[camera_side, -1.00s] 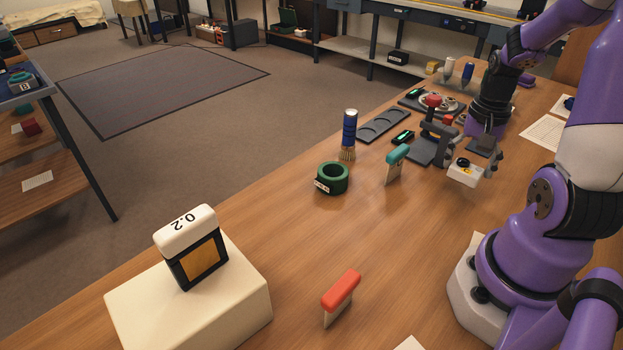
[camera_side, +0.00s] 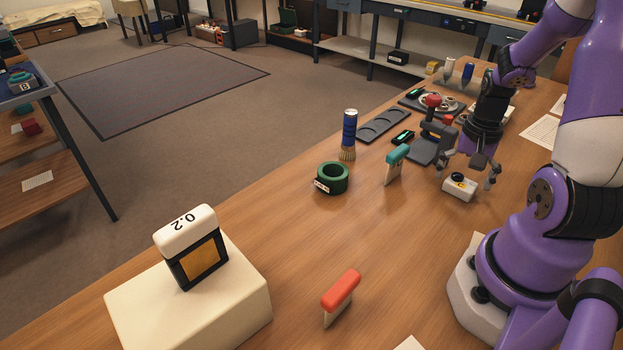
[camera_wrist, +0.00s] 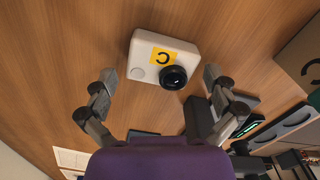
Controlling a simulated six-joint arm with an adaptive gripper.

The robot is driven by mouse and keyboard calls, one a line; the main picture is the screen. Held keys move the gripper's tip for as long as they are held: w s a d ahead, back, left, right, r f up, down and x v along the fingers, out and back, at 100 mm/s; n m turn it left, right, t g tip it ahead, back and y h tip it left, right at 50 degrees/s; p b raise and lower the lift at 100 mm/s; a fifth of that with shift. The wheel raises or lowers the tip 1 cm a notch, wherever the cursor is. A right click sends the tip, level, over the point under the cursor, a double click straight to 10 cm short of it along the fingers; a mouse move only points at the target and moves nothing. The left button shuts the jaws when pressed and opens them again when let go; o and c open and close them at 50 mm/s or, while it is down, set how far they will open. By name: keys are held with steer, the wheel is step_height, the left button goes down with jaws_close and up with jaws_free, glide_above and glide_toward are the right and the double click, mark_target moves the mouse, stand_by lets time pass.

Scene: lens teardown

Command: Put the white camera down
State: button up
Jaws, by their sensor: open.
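The white camera (camera_side: 459,187) sits on the wooden table top, below my gripper in the side view. In the wrist view the white camera (camera_wrist: 163,57) shows its black round lens and a yellow label with a dark letter. My gripper (camera_side: 467,178) is open, with its fingers spread on either side of the camera. In the wrist view the fingers of my gripper (camera_wrist: 157,78) stand apart from the camera, with a gap at both sides.
A black stand (camera_side: 428,146) is just behind the camera. A teal-handled tool (camera_side: 397,158), a green ring (camera_side: 332,178) and a blue brush (camera_side: 349,130) stand to the left. A red-handled tool (camera_side: 341,291) is at the front. The table between is clear.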

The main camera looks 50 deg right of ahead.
mark_target(461, 177)
step_height(461, 177, up, 12)
steer(key=w+a+r+n+t, duration=0.2)
steer(key=a+n, duration=0.5)
steer(key=a, duration=0.3)
steer(key=w+a+r+n+t, duration=0.3)
steer(key=a+n, duration=0.4)
steer(key=a, duration=0.3)
steer(key=shift+w+t, duration=0.3)
steer(key=shift+w, duration=0.05)
